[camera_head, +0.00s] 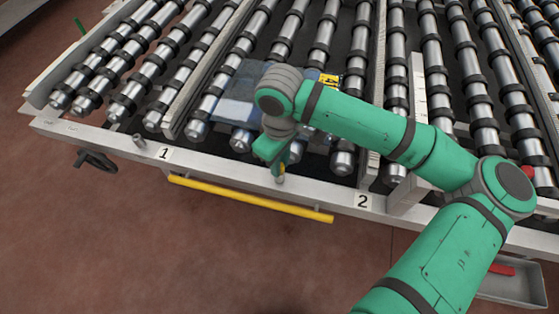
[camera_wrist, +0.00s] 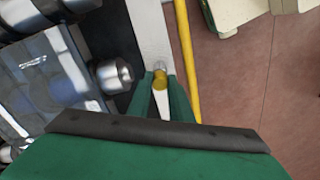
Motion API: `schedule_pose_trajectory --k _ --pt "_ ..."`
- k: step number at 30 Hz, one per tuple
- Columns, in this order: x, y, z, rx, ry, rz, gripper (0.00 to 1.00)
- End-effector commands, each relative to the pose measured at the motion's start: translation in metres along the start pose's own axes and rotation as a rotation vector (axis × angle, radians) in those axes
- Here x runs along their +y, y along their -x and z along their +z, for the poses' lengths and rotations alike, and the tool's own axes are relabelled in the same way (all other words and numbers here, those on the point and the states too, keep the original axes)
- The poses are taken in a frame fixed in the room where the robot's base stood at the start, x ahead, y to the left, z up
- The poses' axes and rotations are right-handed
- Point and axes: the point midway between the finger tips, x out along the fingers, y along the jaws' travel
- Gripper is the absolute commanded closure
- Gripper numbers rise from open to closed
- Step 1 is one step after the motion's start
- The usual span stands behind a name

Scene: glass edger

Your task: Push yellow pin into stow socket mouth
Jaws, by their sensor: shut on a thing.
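The yellow pin (camera_wrist: 161,82) is between the fingers of my gripper (camera_wrist: 160,95), which is shut on it. In the head view, my gripper (camera_head: 281,167) is just above the front frame edge, and only a sliver of yellow shows there. A short grey socket (camera_head: 281,180) stands on the frame directly below the fingertips. In the wrist view, the socket (camera_wrist: 160,66) shows just beyond the pin's end. The pin's end looks very close to the socket or at it. The fingers and pin hide the mouth, so I cannot tell whether the pin has entered.
A yellow rail (camera_head: 250,198) runs along the frame's front below my gripper. Another grey post (camera_head: 139,141) stands near label 1. A glass pane (camera_head: 236,92) lies on the rollers behind the arm. A grey tray (camera_head: 515,289) holds a red item. The front floor is clear.

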Motion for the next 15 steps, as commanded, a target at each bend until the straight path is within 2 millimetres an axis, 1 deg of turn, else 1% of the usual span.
schedule_pose_trajectory --k 1,2,3,4,12,15 --pt "0.0001 -0.0011 0.0 0.0 0.0 0.0 1.0" --pt "0.0003 -0.0008 0.0 0.0 0.0 0.001 0.74" --pt "0.0003 -0.0007 0.0 0.0 0.0 0.001 0.65" --pt "0.0002 -0.0007 0.0 0.0 0.0 0.001 0.6" --pt "0.0001 -0.0004 0.0 0.0 0.0 0.0 0.6" --pt "0.0 0.0034 -0.0002 0.0 0.0 0.0 0.6"
